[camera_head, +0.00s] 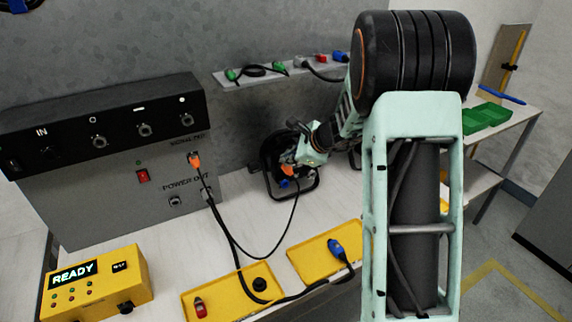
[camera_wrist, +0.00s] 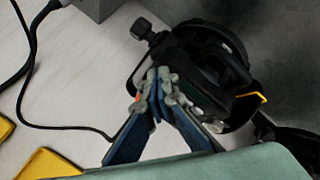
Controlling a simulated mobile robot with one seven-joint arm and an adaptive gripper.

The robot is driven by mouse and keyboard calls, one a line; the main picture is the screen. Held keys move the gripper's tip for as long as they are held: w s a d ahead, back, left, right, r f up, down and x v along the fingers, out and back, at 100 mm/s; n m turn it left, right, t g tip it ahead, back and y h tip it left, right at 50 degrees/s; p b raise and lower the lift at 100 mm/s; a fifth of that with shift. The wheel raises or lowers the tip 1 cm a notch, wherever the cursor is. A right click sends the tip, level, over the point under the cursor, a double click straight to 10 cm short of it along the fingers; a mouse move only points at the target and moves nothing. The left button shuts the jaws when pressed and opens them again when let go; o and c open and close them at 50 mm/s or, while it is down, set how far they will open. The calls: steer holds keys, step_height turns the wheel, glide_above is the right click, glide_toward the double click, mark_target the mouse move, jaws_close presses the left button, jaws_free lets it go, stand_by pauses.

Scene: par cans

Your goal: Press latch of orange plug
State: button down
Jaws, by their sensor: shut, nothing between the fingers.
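An orange plug (camera_head: 195,160) sits in the upper socket on the front of the grey power box. A second small orange part (camera_head: 288,168) shows on the black par can (camera_head: 268,165), beside my gripper (camera_head: 297,164). A sliver of orange (camera_wrist: 137,97) also shows just left of my gripper (camera_wrist: 156,82) in the wrist view. My fingers are shut, with nothing held, close in front of the par can (camera_wrist: 215,50). They cover most of that orange part, and its latch cannot be made out. I cannot tell whether they touch it.
The grey power box (camera_head: 110,190) stands at the left, a yellow READY box (camera_head: 130,280) in front. Yellow trays (camera_head: 315,247) hold a blue plug (camera_head: 335,246) and other parts. Black cables cross the bench. A shelf (camera_head: 235,84) with coloured connectors is behind.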

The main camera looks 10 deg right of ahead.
mark_target(288, 165)
steer(key=shift+r, duration=0.1)
steer(key=shift+r+p, duration=0.55)
steer(key=shift+r, duration=0.1)
steer(key=shift+r, duration=0.15)
step_height(288, 165, up, 5)
steer(key=p, duration=0.4)
stand_by(0.4)
